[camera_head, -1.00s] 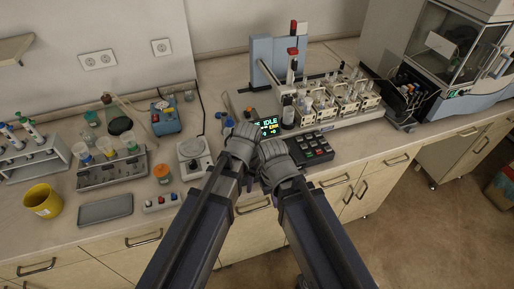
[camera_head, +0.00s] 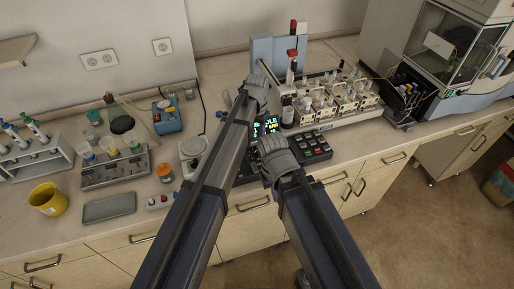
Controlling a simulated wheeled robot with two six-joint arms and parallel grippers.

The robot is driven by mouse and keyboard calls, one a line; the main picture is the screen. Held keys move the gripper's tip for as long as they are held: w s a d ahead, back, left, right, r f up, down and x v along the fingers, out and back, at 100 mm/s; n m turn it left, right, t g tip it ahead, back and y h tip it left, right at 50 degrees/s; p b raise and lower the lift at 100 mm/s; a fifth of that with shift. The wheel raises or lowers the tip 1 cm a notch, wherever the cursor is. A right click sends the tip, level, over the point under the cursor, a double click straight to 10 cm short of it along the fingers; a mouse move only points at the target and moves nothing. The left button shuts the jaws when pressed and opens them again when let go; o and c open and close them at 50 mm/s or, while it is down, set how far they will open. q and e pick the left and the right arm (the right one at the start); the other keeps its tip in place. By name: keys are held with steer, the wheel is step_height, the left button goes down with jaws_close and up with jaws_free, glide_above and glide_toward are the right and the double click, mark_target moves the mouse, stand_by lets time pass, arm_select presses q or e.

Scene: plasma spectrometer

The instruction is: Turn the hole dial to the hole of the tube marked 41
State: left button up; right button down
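My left gripper (camera_head: 257,82) reaches over the spectrometer's autosampler, at the left end of its base and just left of the tube racks. Its fingers point away from the camera, so their opening cannot be seen. My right gripper (camera_head: 268,145) is lower, in front of the display (camera_head: 264,127) and left of the black keypad (camera_head: 313,148); its fingers are hidden too. The display shows green and yellow text, partly covered by my arms. Several tubes stand in pale racks (camera_head: 345,98); their marks are too small to read. I cannot make out the hole dial.
A tall blue-grey stand with a red-topped part (camera_head: 292,54) rises behind the racks. A white round device (camera_head: 193,148) and an orange-lidded jar (camera_head: 164,172) are left of my arms. A yellow cup (camera_head: 48,199) and grey tray (camera_head: 109,208) lie further left. The bench front edge is close.

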mark_target(257, 150)
arm_select(q)
step_height(257, 150, down, 7)
steer(key=b, duration=0.7)
steer(key=shift+f, duration=0.15)
steer(key=shift+c, duration=0.2)
jaws_close()
